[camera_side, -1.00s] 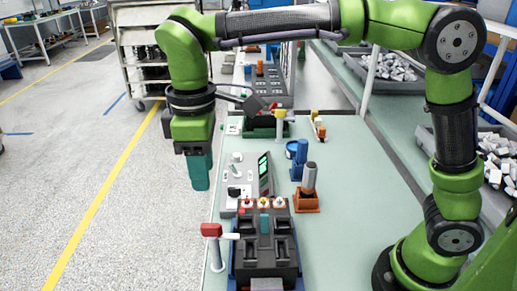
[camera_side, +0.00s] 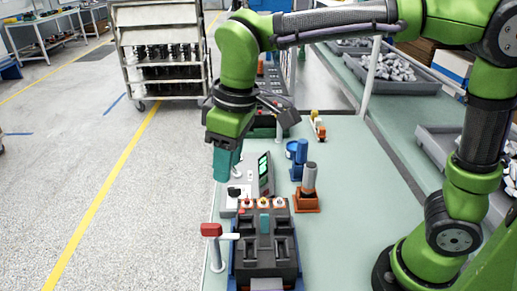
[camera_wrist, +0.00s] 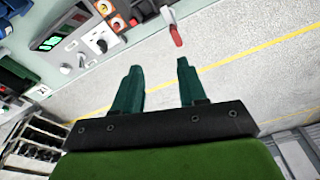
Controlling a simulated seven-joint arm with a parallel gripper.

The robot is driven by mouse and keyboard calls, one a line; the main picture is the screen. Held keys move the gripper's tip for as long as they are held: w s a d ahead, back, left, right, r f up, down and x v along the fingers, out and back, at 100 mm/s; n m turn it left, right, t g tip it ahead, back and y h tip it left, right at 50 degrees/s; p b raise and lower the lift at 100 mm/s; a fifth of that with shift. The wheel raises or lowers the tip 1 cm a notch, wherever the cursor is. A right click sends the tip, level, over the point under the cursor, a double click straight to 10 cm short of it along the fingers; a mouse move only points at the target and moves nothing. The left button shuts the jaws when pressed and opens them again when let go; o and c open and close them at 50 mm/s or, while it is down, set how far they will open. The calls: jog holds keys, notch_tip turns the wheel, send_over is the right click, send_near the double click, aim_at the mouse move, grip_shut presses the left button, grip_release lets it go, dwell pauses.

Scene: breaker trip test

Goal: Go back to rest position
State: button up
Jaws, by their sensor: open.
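My gripper (camera_side: 227,164) hangs from the green arm above the left edge of the pale green workbench (camera_side: 350,200), beside the grey test unit. In the wrist view my gripper (camera_wrist: 160,78) shows two teal fingers held apart with nothing between them. The grey test unit (camera_side: 240,195) with a green screen (camera_side: 264,172) stands behind the fixture and is partly hidden by my gripper.
A red-handled lever (camera_side: 211,230) stands at the fixture's left; it also shows in the wrist view (camera_wrist: 175,35). A blue post (camera_side: 299,158) and an orange-based grey cylinder (camera_side: 308,188) stand to the right. Grey bins (camera_side: 405,85) hold light parts. Floor is open left of the bench.

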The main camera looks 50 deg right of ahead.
jog(key=s+d+m+t, duration=0.3)
jog(key=s+d+m, duration=0.1)
jog(key=d, duration=0.4)
jog(key=s+d+f+m+t+y, duration=0.1)
jog(key=s+d+m+t, duration=0.1)
jog(key=s+d+m, duration=0.3)
jog(key=s+d, duration=0.1)
jog(key=d, duration=0.3)
jog(key=shift+f+m+t, duration=0.15)
jog(key=shift+m+t, duration=0.15)
jog(key=shift+t, duration=0.1)
jog(key=shift+a, duration=0.1)
